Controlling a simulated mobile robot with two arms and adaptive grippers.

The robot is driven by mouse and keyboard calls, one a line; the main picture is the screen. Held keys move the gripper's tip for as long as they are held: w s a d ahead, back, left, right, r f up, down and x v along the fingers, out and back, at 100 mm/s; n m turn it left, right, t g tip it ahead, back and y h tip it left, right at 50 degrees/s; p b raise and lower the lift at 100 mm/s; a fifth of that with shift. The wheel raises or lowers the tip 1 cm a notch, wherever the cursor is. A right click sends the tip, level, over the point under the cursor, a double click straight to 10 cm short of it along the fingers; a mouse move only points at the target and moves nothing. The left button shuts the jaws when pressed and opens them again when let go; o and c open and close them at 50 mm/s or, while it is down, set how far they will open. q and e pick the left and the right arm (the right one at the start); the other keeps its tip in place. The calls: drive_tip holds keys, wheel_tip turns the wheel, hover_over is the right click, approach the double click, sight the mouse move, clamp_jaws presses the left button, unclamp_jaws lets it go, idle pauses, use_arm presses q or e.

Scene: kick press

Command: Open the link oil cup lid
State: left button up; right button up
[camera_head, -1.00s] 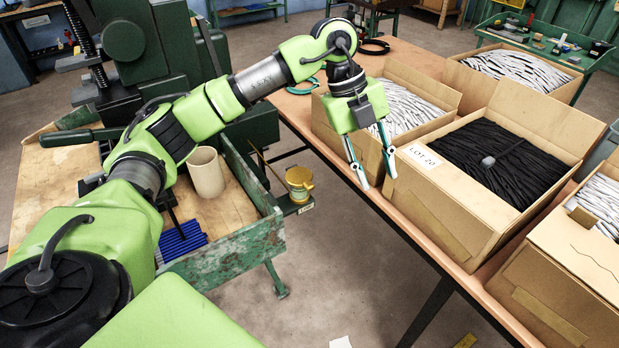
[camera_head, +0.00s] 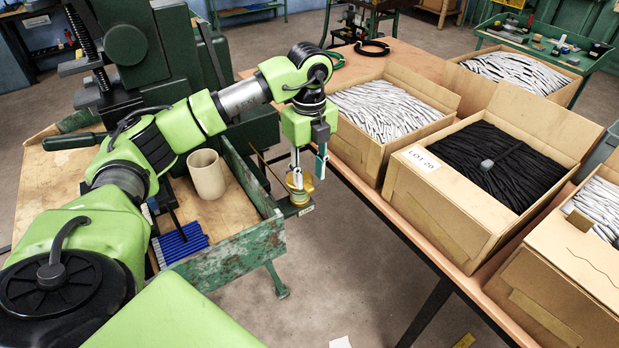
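The brass-yellow oil cup (camera_head: 301,195) stands on a small labelled bracket at the right side of the green-edged bench. Its lid is partly hidden by my gripper, and I cannot tell its state. My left gripper (camera_head: 309,172) points down just above and around the cup's top, with a gap between its two fingers. One finger overlaps the cup in the picture; whether it touches cannot be told. Nothing shows held in it. My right gripper is not in view.
A thin rod (camera_head: 268,166) leans beside the cup. A beige pot (camera_head: 206,174) and blue pieces (camera_head: 180,242) are on the bench (camera_head: 235,253). Right of the cup, a long table holds cardboard boxes (camera_head: 440,215) of dark and white strips. Floor shows between bench and table.

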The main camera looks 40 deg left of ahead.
sight(309, 187)
use_arm(q)
drive_tip(key=shift+f, duration=1.6)
clamp_jaws()
